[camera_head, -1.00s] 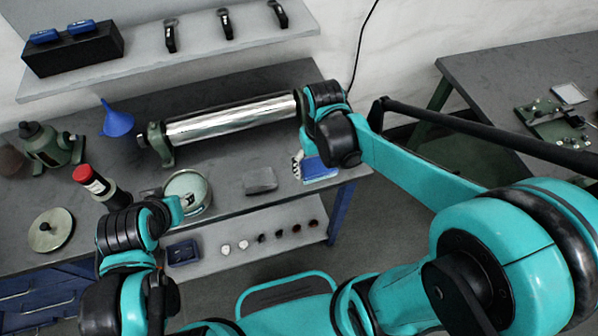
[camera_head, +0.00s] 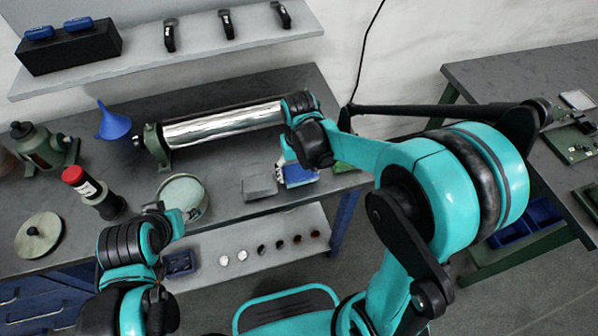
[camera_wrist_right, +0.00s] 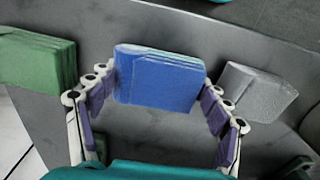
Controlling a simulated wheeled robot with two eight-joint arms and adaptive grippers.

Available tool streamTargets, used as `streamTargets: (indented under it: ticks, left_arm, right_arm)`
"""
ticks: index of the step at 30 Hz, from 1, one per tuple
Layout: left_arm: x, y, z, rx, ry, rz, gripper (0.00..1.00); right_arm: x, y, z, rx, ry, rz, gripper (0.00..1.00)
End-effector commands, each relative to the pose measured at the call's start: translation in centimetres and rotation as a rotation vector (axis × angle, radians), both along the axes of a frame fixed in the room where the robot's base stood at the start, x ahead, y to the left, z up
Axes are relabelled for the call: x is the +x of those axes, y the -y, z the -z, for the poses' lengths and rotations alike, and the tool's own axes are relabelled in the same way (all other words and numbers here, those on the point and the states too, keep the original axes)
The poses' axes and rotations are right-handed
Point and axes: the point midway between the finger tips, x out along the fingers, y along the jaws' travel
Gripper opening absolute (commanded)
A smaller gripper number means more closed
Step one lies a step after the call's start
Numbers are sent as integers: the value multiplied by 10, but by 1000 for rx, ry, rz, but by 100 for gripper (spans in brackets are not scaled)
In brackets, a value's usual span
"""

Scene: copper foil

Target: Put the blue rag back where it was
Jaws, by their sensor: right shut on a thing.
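The blue rag (camera_head: 300,175) is a folded stack at the right end of the workbench, between a grey rag (camera_head: 259,188) and a green rag (camera_head: 343,167). My right gripper (camera_head: 290,152) is shut on the blue rag. In the right wrist view the rag (camera_wrist_right: 158,80) sits between the fingertips of that gripper (camera_wrist_right: 160,88). Whether its underside touches the bench is unclear. My left gripper (camera_head: 186,215) is beside a round tin (camera_head: 182,192); its fingers are mostly hidden.
A shiny roller (camera_head: 222,125) lies behind the rags, close to my right wrist. The grey rag (camera_wrist_right: 257,93) and green rag (camera_wrist_right: 38,60) flank the blue one in the wrist view, with gaps between. A red-capped bottle (camera_head: 92,190) and blue funnel (camera_head: 113,122) stand left.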

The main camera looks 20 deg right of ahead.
Motion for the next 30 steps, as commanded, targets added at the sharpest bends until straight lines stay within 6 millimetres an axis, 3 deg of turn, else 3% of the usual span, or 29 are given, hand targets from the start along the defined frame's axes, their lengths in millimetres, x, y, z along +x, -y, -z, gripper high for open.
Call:
streamTargets:
  ticks: [4, 5, 7, 20, 23, 30]
  left_arm:
    - [0, 0, 3, 0, 0, 0, 40]
    - [0, 0, 4, 0, 0, 0, 40]
    - [0, 0, 3, 0, 0, 0, 40]
    - [0, 0, -2, 0, 0, 0, 40]
    - [0, 0, -9, 0, 0, 0, 40]
    - [0, 0, -31, 0, 0, 0, 40]
  right_arm:
    - [0, 0, 4, 0, 0, 0, 46]
    - [0, 0, 4, 0, 0, 0, 80]
    - [0, 0, 3, 0, 0, 0, 98]
    - [0, 0, -3, 0, 0, 0, 98]
    - [0, 0, -18, 0, 0, 0, 98]
    - [-1, 0, -72, 0, 0, 0, 98]
